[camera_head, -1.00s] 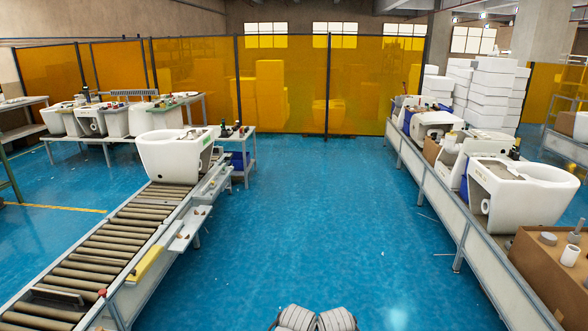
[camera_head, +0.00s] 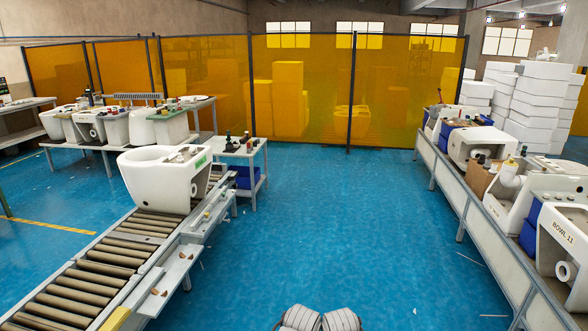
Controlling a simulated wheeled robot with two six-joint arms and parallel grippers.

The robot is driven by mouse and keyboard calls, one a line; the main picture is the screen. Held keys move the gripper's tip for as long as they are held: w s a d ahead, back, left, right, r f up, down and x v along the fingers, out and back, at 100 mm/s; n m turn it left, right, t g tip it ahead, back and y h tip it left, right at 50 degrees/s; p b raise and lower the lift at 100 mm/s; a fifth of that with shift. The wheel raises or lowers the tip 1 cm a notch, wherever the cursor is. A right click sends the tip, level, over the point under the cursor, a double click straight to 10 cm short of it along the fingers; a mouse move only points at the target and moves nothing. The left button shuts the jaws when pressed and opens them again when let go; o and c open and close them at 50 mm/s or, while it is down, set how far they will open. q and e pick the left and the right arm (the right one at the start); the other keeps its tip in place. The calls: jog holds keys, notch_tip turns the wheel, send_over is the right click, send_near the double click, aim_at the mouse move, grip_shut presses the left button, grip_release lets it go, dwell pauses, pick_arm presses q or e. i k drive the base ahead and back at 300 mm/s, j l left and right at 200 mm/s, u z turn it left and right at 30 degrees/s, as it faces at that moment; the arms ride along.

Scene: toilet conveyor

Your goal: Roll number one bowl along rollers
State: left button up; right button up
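A white toilet bowl (camera_head: 155,180) with a green label on its upper right side stands on the far part of the roller conveyor (camera_head: 90,285) at left. Its number cannot be read. Nothing of mine touches it. The bare brown rollers run from the bowl toward me, to the lower left. Two grey ribbed parts (camera_head: 320,319) show at the bottom middle; I cannot tell whether they are my grippers. No gripper fingers can be made out.
A bench (camera_head: 200,118) with several bowls stands behind the conveyor. A small table (camera_head: 240,150) holds bottles near it. At right, a long line (camera_head: 480,215) carries bowls, one marked "BOWL 11" (camera_head: 565,245). White boxes (camera_head: 540,95) are stacked behind. Blue floor (camera_head: 330,220) between the lines is clear.

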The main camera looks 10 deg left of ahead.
aim_at(158, 178)
jog(key=i+u, duration=0.3)
jog(key=i, duration=0.6)
jog(key=i+l+u, duration=0.1)
jog(key=i+u, duration=0.15)
jog(key=i, duration=0.7)
jog(key=i+u, duration=0.15)
jog(key=i, duration=0.35)
jog(key=i+l+u, duration=0.15)
jog(key=i, duration=0.35)
jog(key=i+l+u, duration=0.1)
jog(key=i, duration=0.4)
jog(key=i+u, duration=0.45)
jog(key=i+l+u, duration=0.2)
jog(key=i+u, duration=0.2)
jog(key=i+l+u, duration=0.3)
jog(key=u, duration=0.15)
